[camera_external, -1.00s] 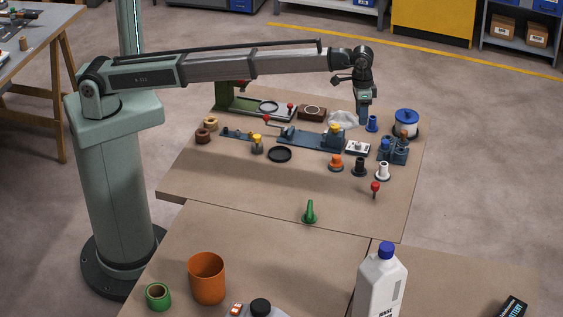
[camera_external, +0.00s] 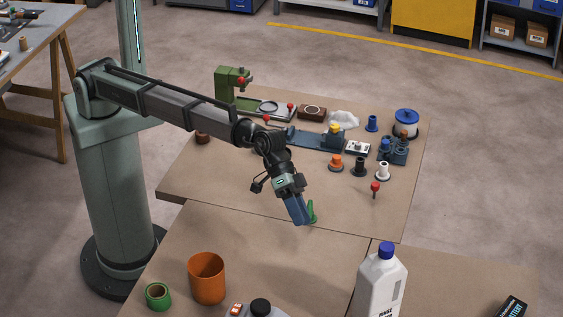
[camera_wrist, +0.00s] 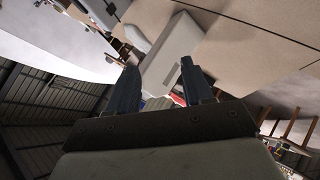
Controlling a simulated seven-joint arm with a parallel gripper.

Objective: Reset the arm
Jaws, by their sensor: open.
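My gripper (camera_external: 300,212) hangs over the front part of the far table, pointing down and slightly to the right. It overlaps a green upright piece (camera_external: 312,212) in the external view, and I cannot tell whether they touch. In the wrist view the two dark fingers of my gripper (camera_wrist: 158,88) stand apart, with no object seen held between them. The wrist view is tilted, with a pale block shape beyond the fingers.

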